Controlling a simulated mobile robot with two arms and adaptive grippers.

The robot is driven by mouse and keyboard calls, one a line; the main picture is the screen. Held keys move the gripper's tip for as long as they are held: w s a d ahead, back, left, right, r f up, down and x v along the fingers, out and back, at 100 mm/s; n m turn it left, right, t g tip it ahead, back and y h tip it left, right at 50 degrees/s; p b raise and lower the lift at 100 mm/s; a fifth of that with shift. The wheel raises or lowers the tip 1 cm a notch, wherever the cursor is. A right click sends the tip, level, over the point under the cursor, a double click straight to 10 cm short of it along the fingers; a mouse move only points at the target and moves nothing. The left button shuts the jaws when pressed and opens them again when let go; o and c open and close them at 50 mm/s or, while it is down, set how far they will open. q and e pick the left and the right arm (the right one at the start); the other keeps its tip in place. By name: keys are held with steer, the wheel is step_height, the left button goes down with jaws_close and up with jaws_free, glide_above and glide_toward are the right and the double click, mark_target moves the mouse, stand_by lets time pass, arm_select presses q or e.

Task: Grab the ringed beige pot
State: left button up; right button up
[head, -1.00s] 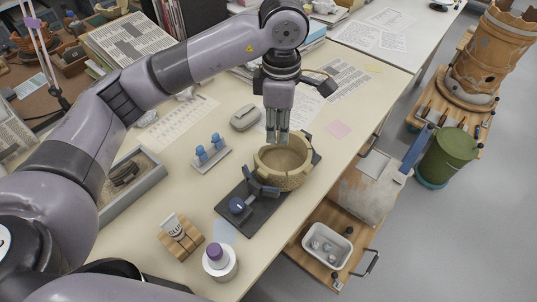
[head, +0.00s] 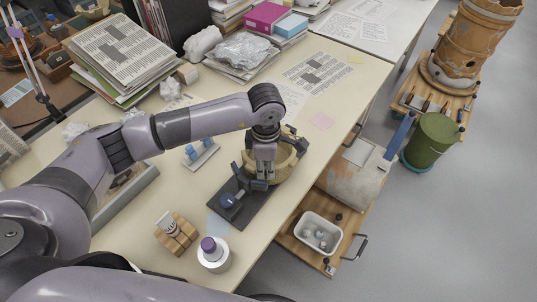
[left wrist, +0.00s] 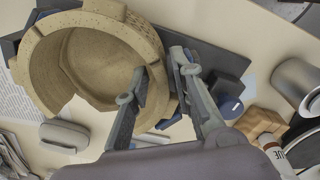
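The ringed beige pot (head: 287,165) stands on a dark stand (head: 252,208) on the table, with a broken, uneven rim. In the left wrist view the pot (left wrist: 45,70) is seen from above, and its hollow inside and a gap in its wall show. My left gripper (head: 265,172) points down at the pot's near side. In the left wrist view its two fingers (left wrist: 160,72) are spread, one over the inside of the pot and one outside, with the wall between them. I cannot tell whether either finger touches the wall. My right gripper is not in view.
A blue knob (head: 227,200) and dark clamp parts sit on the stand close to the gripper. A wooden block (head: 176,236) and a white jar with a purple lid (head: 213,256) stand nearer. A blue-pegged holder (head: 201,155) lies left. The table edge is close on the right.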

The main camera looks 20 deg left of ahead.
arm_select(q)
steer(key=shift+f, duration=0.85)
steer(key=shift+c, duration=0.3)
